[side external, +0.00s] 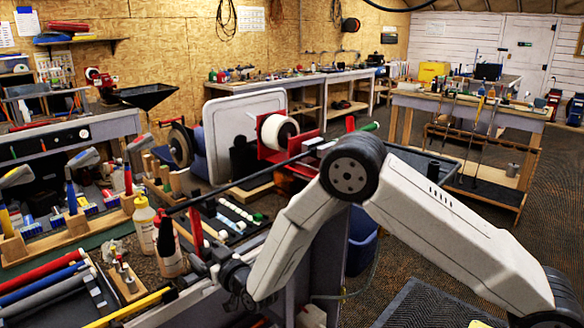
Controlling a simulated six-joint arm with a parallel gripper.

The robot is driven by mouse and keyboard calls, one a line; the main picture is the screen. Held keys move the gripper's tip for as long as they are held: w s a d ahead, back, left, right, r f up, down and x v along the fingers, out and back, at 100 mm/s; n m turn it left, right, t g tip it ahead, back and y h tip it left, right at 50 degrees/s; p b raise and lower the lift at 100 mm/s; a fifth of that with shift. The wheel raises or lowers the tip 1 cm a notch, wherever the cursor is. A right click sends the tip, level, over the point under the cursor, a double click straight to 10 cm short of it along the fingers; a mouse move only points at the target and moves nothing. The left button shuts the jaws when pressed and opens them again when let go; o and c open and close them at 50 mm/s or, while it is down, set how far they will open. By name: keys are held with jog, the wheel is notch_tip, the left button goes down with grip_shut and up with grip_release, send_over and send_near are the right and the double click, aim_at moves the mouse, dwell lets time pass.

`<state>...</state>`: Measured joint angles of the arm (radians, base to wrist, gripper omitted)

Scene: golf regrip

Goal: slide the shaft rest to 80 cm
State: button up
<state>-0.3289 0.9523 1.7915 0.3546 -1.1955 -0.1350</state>
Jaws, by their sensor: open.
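A long dark shaft (245,180) runs slanting across the bench, from the lower left up toward the red clamp-like fixture (275,155) at the back. A red upright post (196,232) stands under the shaft near its lower left end and looks like the shaft rest. I cannot read any scale or the 80 cm mark. My gripper (207,262) is low at the bench's front, close to the foot of the red post. It is open, and I see nothing held. Its fingertips are small and partly lost against the dark parts around them.
A white bottle (144,224) and a dark-topped bottle (168,250) stand just left of the post. Red and blue tubes (45,280) lie at the lower left. A tray of small white pieces (235,215) sits behind my wrist. A blue bin (362,240) stands below.

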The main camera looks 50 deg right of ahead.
jog(key=s, duration=0.6)
jog(key=shift+s, duration=0.25)
dwell(0.3)
jog(key=s+d+r+g, duration=0.1)
jog(key=s+d+g, duration=0.6)
jog(key=s, duration=0.5)
jog(key=s+d+g, duration=0.7)
jog(key=s+g, duration=0.1)
jog(key=s, duration=0.4)
jog(key=shift+r, duration=0.4)
